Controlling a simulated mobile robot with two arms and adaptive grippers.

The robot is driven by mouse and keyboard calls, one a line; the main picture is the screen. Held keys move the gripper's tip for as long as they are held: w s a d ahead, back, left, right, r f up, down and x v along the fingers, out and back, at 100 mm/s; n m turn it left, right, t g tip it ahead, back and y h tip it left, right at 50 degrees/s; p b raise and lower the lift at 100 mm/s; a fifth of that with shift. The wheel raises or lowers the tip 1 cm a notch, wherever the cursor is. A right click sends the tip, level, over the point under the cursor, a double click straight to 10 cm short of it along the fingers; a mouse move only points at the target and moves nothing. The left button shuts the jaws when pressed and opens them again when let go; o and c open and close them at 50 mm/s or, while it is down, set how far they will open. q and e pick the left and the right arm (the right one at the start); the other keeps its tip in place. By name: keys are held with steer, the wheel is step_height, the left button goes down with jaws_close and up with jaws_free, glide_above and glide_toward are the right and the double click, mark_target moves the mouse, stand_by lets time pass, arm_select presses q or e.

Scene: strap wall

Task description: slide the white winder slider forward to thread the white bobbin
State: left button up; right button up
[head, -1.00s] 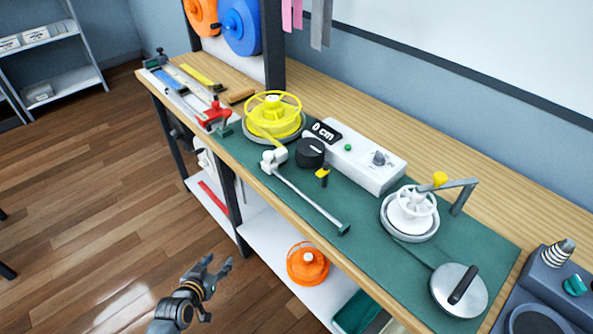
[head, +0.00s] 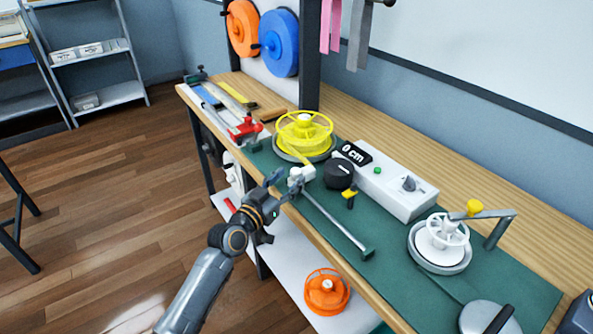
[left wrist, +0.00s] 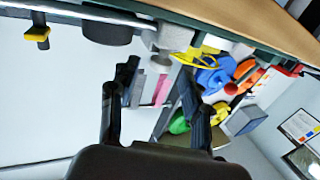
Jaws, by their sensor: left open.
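The white winder slider (head: 301,174) is a small white block at the far left end of a grey rail (head: 335,222) along the mat's front edge. It also shows in the left wrist view (left wrist: 172,37). The white bobbin (head: 441,240) sits on a round grey base at the right of the mat, under a grey arm. A yellow strap runs from the yellow reel (head: 304,130) down to the slider. My left gripper (head: 284,185) is open and empty, its fingertips close to the slider on its front side. Whether they touch it is unclear. My right gripper is out of view.
A black knob (head: 339,173) and a yellow-tipped lever (head: 349,196) stand just behind the rail. A white control box (head: 395,187) reads 0 cm. A red clamp tool (head: 246,128) is left of the slider. An orange reel (head: 326,291) lies on the lower shelf.

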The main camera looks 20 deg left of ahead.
mark_target(293, 174)
arm_select(q)
steer(key=shift+x, duration=2.15)
steer(key=shift+c, duration=0.4)
jaws_close()
